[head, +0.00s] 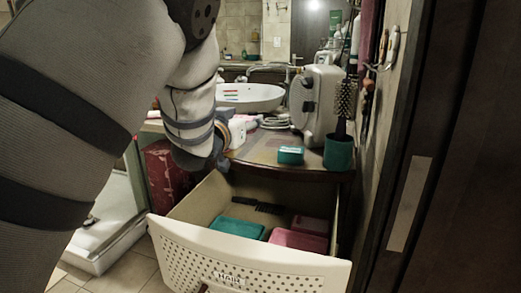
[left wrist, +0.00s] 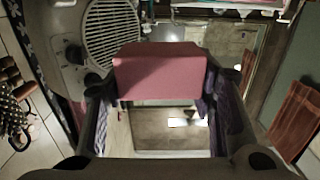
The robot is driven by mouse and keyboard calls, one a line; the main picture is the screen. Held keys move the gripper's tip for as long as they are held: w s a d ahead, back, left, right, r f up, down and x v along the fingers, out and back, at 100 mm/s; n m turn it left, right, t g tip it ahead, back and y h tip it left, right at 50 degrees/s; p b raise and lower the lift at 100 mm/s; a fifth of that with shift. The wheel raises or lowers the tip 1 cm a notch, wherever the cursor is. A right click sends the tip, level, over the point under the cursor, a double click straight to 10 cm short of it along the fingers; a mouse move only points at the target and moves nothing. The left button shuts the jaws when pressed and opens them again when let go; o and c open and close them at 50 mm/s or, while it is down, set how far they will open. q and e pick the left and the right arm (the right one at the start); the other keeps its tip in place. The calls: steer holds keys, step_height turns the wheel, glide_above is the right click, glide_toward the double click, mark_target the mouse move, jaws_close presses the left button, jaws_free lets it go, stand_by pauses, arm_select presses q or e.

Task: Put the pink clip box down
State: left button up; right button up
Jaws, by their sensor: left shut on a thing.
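The pink clip box (left wrist: 160,76) is between the two fingers of my left gripper (left wrist: 162,98) in the left wrist view. The gripper is shut on it, one finger on each side. In the head view my left gripper (head: 217,158) is a dark shape at the front left edge of the counter, above the back left of the open drawer. My arm hides much of it, and I cannot clearly make out the held box there. My right gripper is not in view.
The open drawer (head: 245,255) holds a teal box (head: 238,227), pink boxes (head: 298,239) and a dark comb-like thing (head: 258,206). On the counter (head: 255,150) stand a small teal box (head: 290,155), a teal cup (head: 338,152) with a brush, a whitish appliance (head: 318,100) and a basin (head: 250,97).

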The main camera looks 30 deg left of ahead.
arm_select(q)
glide_above(256, 156)
steer(key=f, duration=0.4)
steer(key=shift+s+f+b, duration=0.15)
steer(key=shift+s+b, duration=0.15)
steer(key=shift+s, duration=0.05)
steer(key=shift+w+f, duration=0.15)
steer(key=shift+f, duration=0.6)
steer(key=shift+w+f, duration=0.15)
steer(key=shift+f, duration=0.6)
steer(key=shift+d, duration=0.1)
steer(key=shift+f, duration=0.2)
steer(key=o, duration=1.1)
steer(key=shift+o, duration=0.2)
